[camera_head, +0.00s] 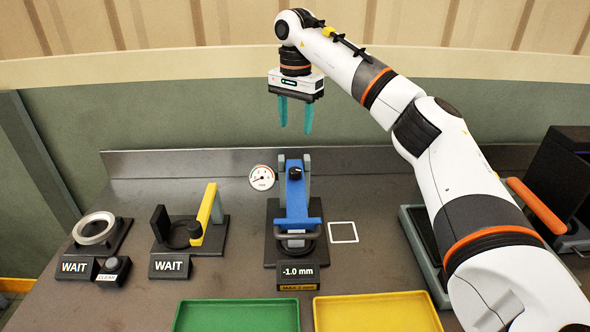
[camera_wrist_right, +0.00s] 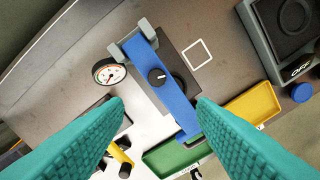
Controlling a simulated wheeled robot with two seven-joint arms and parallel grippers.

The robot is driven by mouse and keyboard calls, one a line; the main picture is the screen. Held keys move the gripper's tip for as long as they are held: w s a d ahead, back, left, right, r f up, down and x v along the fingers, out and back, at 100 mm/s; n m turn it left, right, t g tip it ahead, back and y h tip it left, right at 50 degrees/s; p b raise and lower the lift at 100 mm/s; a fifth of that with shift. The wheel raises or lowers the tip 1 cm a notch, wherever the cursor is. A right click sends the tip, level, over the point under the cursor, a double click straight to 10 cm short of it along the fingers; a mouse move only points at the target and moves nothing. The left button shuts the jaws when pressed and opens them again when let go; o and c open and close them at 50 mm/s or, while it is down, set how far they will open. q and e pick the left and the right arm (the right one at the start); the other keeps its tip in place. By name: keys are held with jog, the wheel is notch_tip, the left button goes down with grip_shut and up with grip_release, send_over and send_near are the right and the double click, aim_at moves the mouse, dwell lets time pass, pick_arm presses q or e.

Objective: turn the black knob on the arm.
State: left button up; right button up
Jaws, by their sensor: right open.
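The black knob (camera_head: 295,173) sits on the blue arm (camera_head: 297,200) of the fixture in the middle of the table. In the right wrist view the knob (camera_wrist_right: 157,77) shows a white pointer mark, and the blue arm (camera_wrist_right: 172,98) runs diagonally below the fingers. My right gripper (camera_head: 296,115) has teal fingers pointing down. It is open and empty, above and behind the knob, not touching it. Its fingers also show in the right wrist view (camera_wrist_right: 160,110) with a wide gap. My left gripper is not in view.
A round dial (camera_head: 262,177) stands left of the blue arm. A "-1.0 mm" display (camera_head: 298,272) is in front. Two stations marked WAIT (camera_head: 170,265) stand to the left. Green (camera_head: 236,317) and yellow (camera_head: 377,313) trays lie at the front. A black machine (camera_head: 555,190) stands at right.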

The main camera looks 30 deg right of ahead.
aim_at(296, 169)
jog(key=f+p, duration=0.1)
jog(key=f, duration=0.7)
jog(key=w+f+p, duration=0.1)
jog(key=f, duration=0.3)
jog(key=shift+d+f+p, duration=0.3)
jog(key=shift+d, duration=0.05)
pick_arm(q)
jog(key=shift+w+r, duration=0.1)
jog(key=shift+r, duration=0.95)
pick_arm(e)
jog(key=shift+f, duration=0.4)
jog(key=c, duration=1)
